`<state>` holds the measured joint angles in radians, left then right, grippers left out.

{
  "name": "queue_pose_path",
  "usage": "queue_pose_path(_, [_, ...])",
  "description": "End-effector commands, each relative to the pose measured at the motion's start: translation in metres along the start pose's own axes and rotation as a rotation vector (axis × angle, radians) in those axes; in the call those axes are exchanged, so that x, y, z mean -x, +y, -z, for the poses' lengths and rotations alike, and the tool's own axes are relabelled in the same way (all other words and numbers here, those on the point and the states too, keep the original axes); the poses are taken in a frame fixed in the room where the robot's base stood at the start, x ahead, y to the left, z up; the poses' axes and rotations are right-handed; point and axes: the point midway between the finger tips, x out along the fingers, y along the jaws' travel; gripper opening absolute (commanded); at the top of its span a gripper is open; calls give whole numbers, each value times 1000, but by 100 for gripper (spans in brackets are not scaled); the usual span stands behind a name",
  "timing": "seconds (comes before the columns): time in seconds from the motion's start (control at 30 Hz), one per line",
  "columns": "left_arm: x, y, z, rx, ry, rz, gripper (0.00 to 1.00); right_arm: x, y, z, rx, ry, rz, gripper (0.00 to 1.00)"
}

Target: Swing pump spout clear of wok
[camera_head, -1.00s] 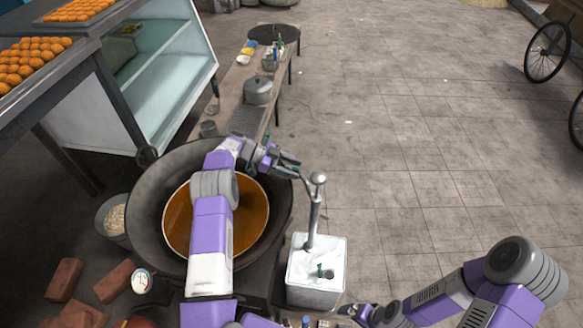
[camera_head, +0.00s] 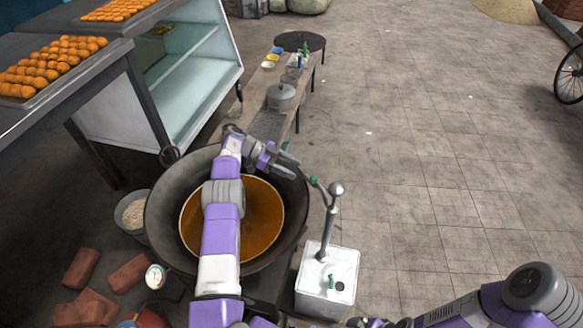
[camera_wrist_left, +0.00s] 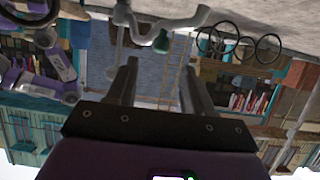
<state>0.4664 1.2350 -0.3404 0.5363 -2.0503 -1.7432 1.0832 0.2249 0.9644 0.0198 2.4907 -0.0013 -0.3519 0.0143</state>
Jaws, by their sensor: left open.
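The pump (camera_head: 328,272) is a white box with a grey upright post and a round ball head (camera_head: 336,189). Its thin spout (camera_head: 321,187) points left towards the right rim of the dark wok (camera_head: 165,235), which holds orange-brown liquid (camera_head: 262,218). My left arm crosses over the wok. My left gripper (camera_head: 294,168) is open at the spout's outer end. In the left wrist view my open fingers (camera_wrist_left: 160,80) are apart, with the pale spout (camera_wrist_left: 185,23) and a green-grey tip (camera_wrist_left: 161,42) just beyond them. My right gripper (camera_head: 362,322) is partly cut off at the bottom edge.
A low bench with a lidded pot (camera_head: 282,97) stands behind the wok. A glass-sided cabinet (camera_head: 205,95) and a tray of orange balls (camera_head: 50,65) are at left. Bricks (camera_head: 128,272), a gauge (camera_head: 155,277) and a bucket (camera_head: 131,212) lie left of the wok. The paved floor at right is open.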

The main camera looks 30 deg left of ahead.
Motion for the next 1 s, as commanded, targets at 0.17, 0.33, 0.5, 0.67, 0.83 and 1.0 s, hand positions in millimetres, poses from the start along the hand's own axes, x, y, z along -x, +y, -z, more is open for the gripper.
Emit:
queue_pose_path(0.17, [4, -3, 3, -25, 8, 30, 25, 2, -1, 0, 0, 0, 0, 100])
queue_pose_path(0.33, [19, -18, 16, -148, 28, 173, 0, 9, -3, 0, 0, 0, 0, 100])
queue_pose_path(0.5, [36, -31, 29, -304, 1, 356, 0, 17, -6, -1, 0, 0, 0, 100])
queue_pose_path(0.67, [48, -34, 39, -432, -77, 498, 0, 24, -9, -1, 0, 0, 0, 100])
queue_pose_path(0.83, [55, -26, 47, -547, -205, 595, 0, 32, -12, -1, 0, 0, 0, 100])
queue_pose_path(1.0, [55, -6, 52, -651, -365, 627, 0, 39, -15, -2, 0, 0, 0, 100])
